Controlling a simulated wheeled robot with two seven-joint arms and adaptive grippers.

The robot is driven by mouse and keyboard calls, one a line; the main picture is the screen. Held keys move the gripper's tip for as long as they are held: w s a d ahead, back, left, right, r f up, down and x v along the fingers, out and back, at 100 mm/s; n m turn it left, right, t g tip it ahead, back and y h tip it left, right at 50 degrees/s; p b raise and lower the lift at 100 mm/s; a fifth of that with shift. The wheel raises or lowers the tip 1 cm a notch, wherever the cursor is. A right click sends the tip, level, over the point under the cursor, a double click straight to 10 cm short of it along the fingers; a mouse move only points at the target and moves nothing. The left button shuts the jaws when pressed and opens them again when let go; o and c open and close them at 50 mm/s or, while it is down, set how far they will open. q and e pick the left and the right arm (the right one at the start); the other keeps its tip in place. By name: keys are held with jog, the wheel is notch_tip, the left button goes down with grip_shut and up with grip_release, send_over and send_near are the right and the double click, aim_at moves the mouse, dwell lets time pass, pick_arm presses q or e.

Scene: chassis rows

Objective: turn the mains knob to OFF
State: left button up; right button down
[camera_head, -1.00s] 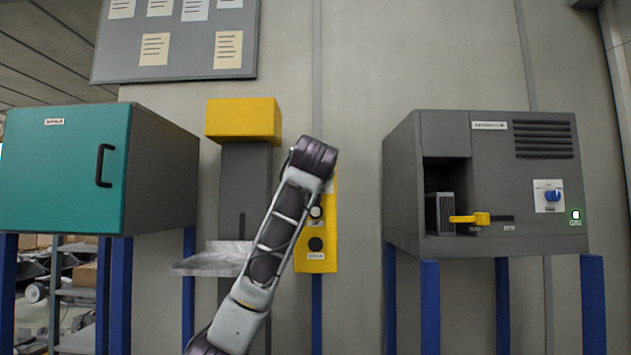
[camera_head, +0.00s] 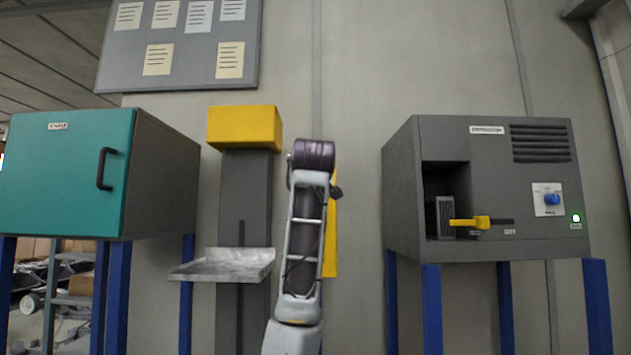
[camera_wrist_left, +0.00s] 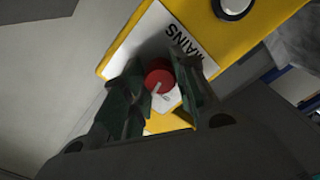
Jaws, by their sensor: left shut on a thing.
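The red mains knob (camera_wrist_left: 158,74) shows in the left wrist view on a white plate marked MAINS, on a yellow panel (camera_wrist_left: 240,55). A pale pointer line is on its face; the small lettering beside it is too blurred to read. My left gripper (camera_wrist_left: 160,88) has one finger on each side of the knob and is shut on it. In the head view my left arm covers most of the yellow panel (camera_head: 331,235), and both the knob and my left gripper are hidden behind it. My right gripper is not in view.
A grey cabinet (camera_head: 400,190) with a yellow lever (camera_head: 470,222) and a blue knob (camera_head: 552,199) stands right of my arm. A yellow-topped grey column (camera_head: 245,128) with a metal shelf (camera_head: 225,265) and a teal cabinet (camera_head: 65,175) stand left. Clear wall lies between arm and grey cabinet.

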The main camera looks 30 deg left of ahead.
pick_arm(q)
jog(key=shift+f+n+p, duration=0.1)
jog(key=shift+n+p, duration=0.35)
jog(key=shift+n, duration=2.75)
jog(key=o, duration=1.1)
jog(key=shift+c, duration=0.2)
jog(key=shift+s, duration=0.1)
jog(key=v, duration=1.2)
